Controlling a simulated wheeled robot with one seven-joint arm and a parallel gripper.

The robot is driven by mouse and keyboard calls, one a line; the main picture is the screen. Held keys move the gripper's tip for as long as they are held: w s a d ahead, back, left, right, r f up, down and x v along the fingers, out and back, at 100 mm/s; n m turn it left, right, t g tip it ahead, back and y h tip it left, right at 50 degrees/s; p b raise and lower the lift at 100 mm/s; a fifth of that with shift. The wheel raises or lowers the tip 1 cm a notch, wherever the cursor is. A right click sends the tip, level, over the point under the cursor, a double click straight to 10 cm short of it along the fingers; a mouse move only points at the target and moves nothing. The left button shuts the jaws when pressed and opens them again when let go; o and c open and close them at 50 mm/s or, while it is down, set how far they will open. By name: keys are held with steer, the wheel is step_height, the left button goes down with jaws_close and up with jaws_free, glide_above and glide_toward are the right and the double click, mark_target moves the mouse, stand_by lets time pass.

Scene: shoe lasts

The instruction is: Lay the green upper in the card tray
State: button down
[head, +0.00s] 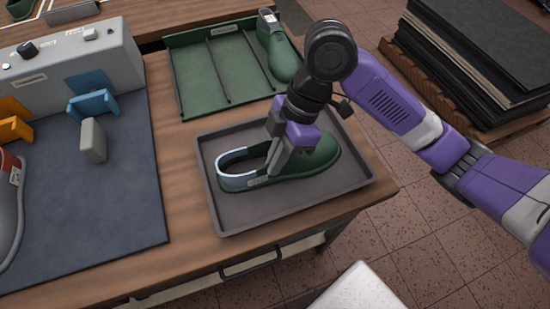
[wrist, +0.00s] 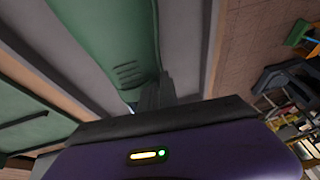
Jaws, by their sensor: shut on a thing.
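The green upper (head: 312,160) is a shoe upper with a pale lining showing at its open heel end. It is at the grey card tray (head: 290,212), inside the tray's rim in the head view, with its toe to the right. I cannot tell whether its whole underside touches the tray floor. My gripper (head: 272,178) comes down from above and is shut on the upper's near side, close to the opening. In the wrist view the upper (wrist: 115,45) runs up from the fingers, which partly hide it.
Behind the tray is a green divided tray (head: 215,75) with a green last (head: 278,50) in its right part. A dark mat (head: 90,195) with a grey machine (head: 70,65) and orange and blue blocks is at left. Stacked dark sheets (head: 480,60) stand at the back right.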

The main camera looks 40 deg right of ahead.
steer(key=shift+f, duration=0.15)
steer(key=c, duration=1.5)
jaws_free()
steer(key=v, duration=0.7)
steer(key=shift+d+r, duration=0.15)
steer(key=shift+r, duration=0.25)
